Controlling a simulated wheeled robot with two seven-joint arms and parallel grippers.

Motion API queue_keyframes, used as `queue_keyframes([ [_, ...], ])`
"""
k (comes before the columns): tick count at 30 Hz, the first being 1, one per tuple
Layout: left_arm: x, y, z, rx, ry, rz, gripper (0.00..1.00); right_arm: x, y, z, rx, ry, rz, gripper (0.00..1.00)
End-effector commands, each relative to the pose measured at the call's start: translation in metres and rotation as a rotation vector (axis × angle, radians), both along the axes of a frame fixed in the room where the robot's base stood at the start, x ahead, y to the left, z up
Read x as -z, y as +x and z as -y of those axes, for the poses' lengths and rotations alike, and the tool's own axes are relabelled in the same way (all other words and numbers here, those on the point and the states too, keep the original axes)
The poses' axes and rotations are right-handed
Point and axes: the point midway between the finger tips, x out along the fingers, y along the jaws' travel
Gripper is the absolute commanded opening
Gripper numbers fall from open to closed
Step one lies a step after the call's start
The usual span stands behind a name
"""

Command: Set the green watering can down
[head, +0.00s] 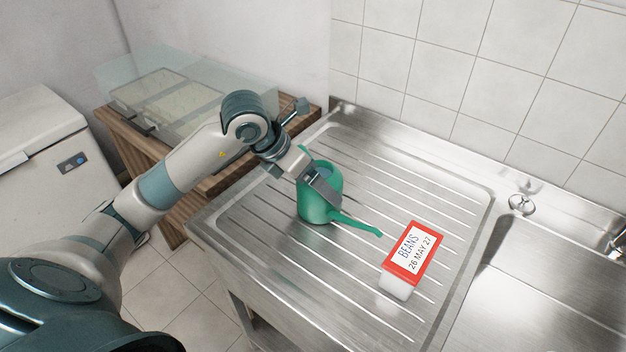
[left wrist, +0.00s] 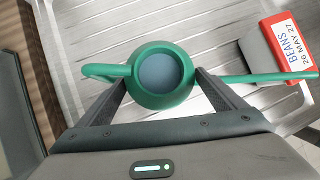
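The green watering can (head: 316,209) is upright over the ribbed steel drainboard, its spout pointing right toward the beans container. I cannot tell whether its base touches the steel. My left gripper (head: 320,187) reaches it from above and behind. In the left wrist view, the two fingers press against opposite sides of the can (left wrist: 162,103), below its round opening. The handle is on the left and the spout on the right there. My right gripper is in neither view.
A red-framed container labelled BEANS (head: 413,253) stands on the drainboard just beyond the spout tip. The drainboard (head: 420,190) is clear behind it and to the front left. A sink tap (head: 617,240) is at far right. A wooden table (head: 205,187) with a glass case stands left.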

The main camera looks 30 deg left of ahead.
Motion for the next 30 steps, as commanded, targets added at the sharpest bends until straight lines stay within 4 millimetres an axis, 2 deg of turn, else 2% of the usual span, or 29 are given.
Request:
queue_keyframes([
  [8,0.0,0.0,0.0,0.0,0.0,0.001,1.0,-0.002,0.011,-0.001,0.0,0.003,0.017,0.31],
  [14,-0.008,-0.003,-0.003,0.0,0.001,0.004,1.0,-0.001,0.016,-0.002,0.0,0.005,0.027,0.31],
  [20,-0.028,-0.014,-0.01,-0.001,0.003,0.005,1.0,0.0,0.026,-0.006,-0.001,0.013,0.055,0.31],
  [30,-0.079,-0.04,-0.027,-0.001,0.003,0.005,1.0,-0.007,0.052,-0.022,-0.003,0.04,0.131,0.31],
])
